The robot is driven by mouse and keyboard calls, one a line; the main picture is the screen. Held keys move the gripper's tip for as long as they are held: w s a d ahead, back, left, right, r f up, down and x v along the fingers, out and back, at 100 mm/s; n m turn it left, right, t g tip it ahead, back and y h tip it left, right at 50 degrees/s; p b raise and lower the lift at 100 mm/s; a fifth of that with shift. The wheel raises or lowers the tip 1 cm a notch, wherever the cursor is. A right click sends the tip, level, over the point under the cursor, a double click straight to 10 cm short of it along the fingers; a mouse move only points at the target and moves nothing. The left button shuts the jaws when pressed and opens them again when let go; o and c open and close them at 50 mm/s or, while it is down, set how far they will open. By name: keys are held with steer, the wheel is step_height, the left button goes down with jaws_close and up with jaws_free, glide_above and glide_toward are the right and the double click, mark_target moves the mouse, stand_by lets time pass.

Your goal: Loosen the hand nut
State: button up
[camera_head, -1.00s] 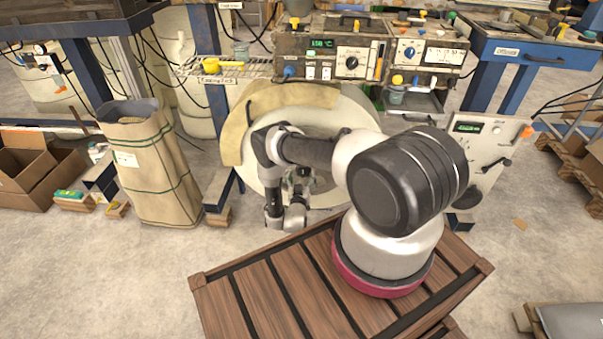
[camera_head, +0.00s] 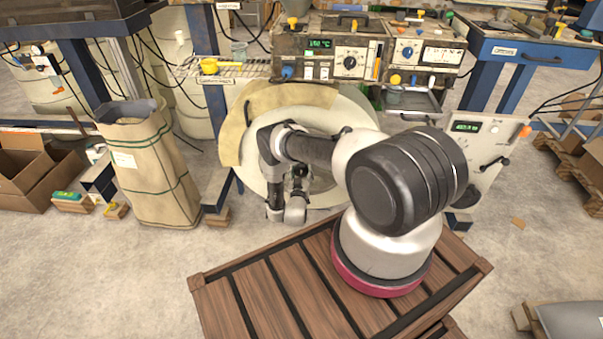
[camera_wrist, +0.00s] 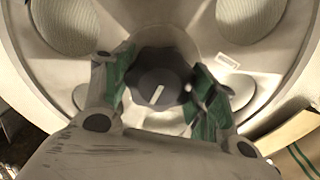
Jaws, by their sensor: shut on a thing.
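The hand nut (camera_wrist: 158,77) is a dark lobed knob with a pale line on its face. It sits at the hub of the large pale reel (camera_wrist: 225,58), in the middle of the wrist view. My gripper (camera_wrist: 165,82) has its green-padded fingers on both sides of the knob and is shut on it. The fingers look tilted in the wrist view. In the head view the reel (camera_head: 345,110) stands below the control panel, and my arm covers its middle. The hand nut cannot be made out there, and my gripper (camera_head: 298,175) is small and partly hidden.
A control box (camera_head: 350,62) with dials stands above the reel. A paper sack (camera_head: 150,170) stands at left, with open cardboard boxes (camera_head: 35,175) beyond it. A panel with a lever (camera_head: 485,150) is at right. Open concrete floor (camera_head: 110,270) lies at front left.

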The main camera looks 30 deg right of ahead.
steer(key=n, duration=0.5)
steer(key=shift+n, duration=0.3)
steer(key=n, duration=1.2)
steer(key=shift+n, duration=0.4)
steer(key=n, duration=0.5)
steer(key=shift+a, duration=0.1)
steer(key=shift+n, duration=0.4)
steer(key=o, duration=1)
steer(key=shift+o, duration=0.2)
